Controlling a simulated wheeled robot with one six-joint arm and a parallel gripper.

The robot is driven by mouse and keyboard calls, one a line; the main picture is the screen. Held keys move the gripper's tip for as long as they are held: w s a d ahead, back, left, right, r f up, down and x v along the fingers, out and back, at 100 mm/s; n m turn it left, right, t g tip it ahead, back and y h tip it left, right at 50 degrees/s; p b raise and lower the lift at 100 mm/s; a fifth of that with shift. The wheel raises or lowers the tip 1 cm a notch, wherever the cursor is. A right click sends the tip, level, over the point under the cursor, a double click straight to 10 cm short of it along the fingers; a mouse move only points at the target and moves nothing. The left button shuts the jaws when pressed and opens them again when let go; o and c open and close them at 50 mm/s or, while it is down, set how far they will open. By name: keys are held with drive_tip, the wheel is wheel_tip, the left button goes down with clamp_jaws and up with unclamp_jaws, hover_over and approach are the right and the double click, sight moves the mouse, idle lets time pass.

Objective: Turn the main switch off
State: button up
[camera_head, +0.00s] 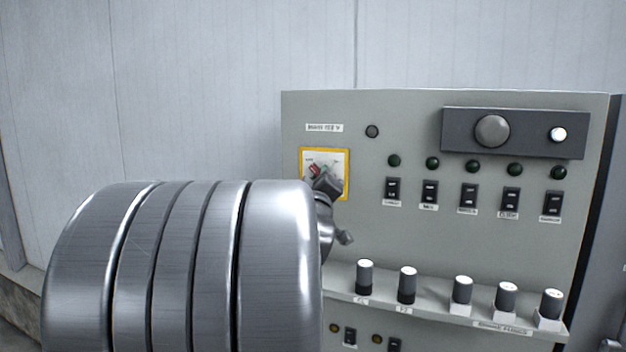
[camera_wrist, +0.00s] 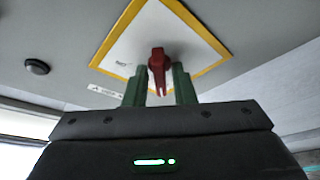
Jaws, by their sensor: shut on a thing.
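The main switch is a red rotary handle (camera_wrist: 158,70) on a white plate with a yellow border (camera_wrist: 112,58). In the wrist view its handle stands between the two green fingers of my gripper (camera_wrist: 160,88), which is shut on it. In the head view my gripper (camera_head: 325,182) is at the yellow-bordered plate (camera_head: 342,160) at the panel's upper left. A bit of the red handle (camera_head: 316,170) shows there, and my arm hides part of the plate's surroundings. The exact angle of the handle is hard to read.
The grey control panel (camera_head: 300,115) carries a row of black rocker switches (camera_head: 430,192) with dark lamps above. A dark box with a round grey disc (camera_head: 492,131) and a lit white lamp (camera_head: 558,134) sits upper right. Several knobs (camera_head: 407,284) stand on the lower ledge.

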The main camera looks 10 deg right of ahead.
drive_tip(key=o, duration=0.7)
drive_tip(key=shift+s, duration=0.1)
drive_tip(key=b+v, duration=0.2)
drive_tip(key=v, duration=1.1)
drive_tip(key=shift+s+f, duration=0.2)
drive_tip(key=shift+s, duration=0.1)
drive_tip(key=shift+a, duration=0.15)
drive_tip(key=p+x, duration=0.2)
drive_tip(key=x, duration=1.2)
drive_tip(key=shift+s, duration=0.2)
